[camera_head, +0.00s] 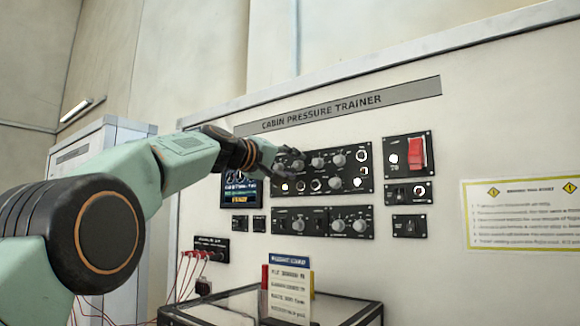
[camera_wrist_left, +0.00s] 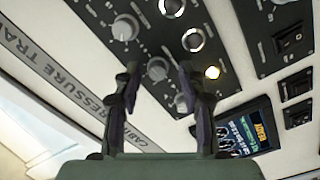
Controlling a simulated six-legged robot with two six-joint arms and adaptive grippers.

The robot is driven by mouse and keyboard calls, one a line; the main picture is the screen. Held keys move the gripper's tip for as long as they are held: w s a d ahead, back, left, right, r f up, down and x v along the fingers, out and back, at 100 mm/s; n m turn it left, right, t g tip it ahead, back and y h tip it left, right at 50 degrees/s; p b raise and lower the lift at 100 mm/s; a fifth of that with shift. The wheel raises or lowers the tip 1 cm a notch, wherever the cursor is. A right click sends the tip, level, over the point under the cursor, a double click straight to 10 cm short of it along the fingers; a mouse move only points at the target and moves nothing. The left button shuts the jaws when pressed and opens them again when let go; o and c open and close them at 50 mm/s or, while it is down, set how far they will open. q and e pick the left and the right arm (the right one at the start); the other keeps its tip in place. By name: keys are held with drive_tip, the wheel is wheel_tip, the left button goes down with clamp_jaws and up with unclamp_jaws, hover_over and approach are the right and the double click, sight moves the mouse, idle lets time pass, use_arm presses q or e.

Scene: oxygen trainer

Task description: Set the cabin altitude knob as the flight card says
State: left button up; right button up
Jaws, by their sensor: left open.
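My left gripper (camera_head: 277,164) is open in front of the left end of the upper black knob panel (camera_head: 352,180). In the left wrist view, its two fingers (camera_wrist_left: 158,78) stand apart, with a round grey knob (camera_wrist_left: 157,67) showing between their tips. I cannot tell whether they touch it. More knobs show along the panel's top row. The knob labels are too small to read, so I cannot tell which is cabin altitude. The flight card (camera_head: 289,292) stands upright below the panel; its lines are unreadable.
A lower knob panel (camera_head: 350,222), a red switch (camera_head: 417,153) and a small screen (camera_head: 238,190) surround the upper panel. Red cables (camera_head: 184,272) hang at the left. A dark-framed glass-topped stand (camera_head: 345,310) juts out below. A notice (camera_head: 522,213) is on the right wall.

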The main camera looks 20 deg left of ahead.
use_arm(q)
drive_tip(key=shift+r, duration=0.1)
drive_tip(key=shift+v, duration=0.9)
drive_tip(key=v, duration=1)
drive_tip(key=shift+s+a, duration=0.1)
